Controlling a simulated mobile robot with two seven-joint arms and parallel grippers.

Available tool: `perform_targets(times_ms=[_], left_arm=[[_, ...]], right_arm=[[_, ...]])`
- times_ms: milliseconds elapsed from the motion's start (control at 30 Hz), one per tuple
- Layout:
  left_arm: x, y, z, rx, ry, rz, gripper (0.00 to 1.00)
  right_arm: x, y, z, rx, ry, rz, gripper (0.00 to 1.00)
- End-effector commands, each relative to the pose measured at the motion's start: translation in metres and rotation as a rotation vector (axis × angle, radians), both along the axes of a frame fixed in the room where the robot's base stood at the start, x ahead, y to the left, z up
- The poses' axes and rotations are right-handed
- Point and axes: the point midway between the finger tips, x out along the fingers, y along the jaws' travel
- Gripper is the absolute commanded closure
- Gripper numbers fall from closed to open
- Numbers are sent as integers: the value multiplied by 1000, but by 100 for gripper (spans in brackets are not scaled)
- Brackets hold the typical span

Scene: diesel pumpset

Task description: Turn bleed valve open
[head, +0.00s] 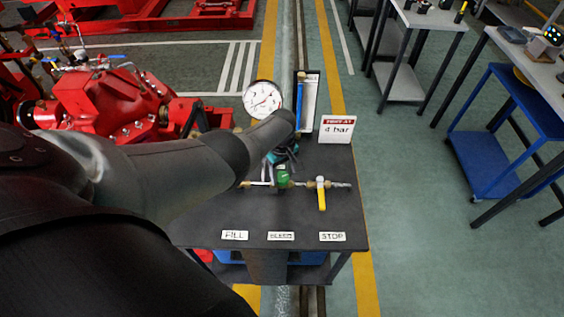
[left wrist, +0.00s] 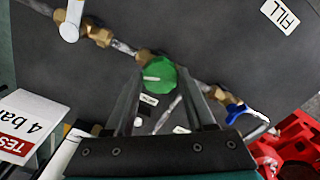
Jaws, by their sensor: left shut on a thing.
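The bleed valve's green knob (head: 283,179) sits mid-pipe on the dark bench, behind the BLEED label (head: 281,236). It also shows in the left wrist view (left wrist: 158,75), round, with a pale mark across its face. My left gripper (head: 282,163) reaches down over the pipe from behind the knob. In the left wrist view its two fingers (left wrist: 160,82) stand on either side of the knob, shut on it. My forearm hides part of the pipe's left end in the head view. My right gripper is in neither view.
A yellow-handled valve (head: 321,195) sits right of the knob, behind the STOP label (head: 332,237). A blue-handled valve (left wrist: 240,112) is on the same pipe. A pressure gauge (head: 262,98) and a "4 bar" sign (head: 337,130) stand at the back. Red pump machinery (head: 105,105) is left.

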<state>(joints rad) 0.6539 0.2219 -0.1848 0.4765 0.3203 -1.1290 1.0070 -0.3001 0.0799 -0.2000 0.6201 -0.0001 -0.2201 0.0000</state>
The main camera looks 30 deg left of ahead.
Motion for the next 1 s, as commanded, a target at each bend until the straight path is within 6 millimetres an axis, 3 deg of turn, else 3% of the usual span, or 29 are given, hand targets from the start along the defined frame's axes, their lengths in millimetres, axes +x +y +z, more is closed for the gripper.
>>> perform_targets(times_ms=[333, 367, 600, 1000], left_arm=[[1, 2, 1, 4, -3, 1, 100], [1, 2, 1, 5, -3, 1, 43], [1, 1, 1, 2, -2, 0, 16], [0, 1, 8, 1, -2, 0, 15]], right_arm=[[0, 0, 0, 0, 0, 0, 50], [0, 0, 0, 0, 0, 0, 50], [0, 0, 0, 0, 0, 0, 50], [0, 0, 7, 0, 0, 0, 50]])
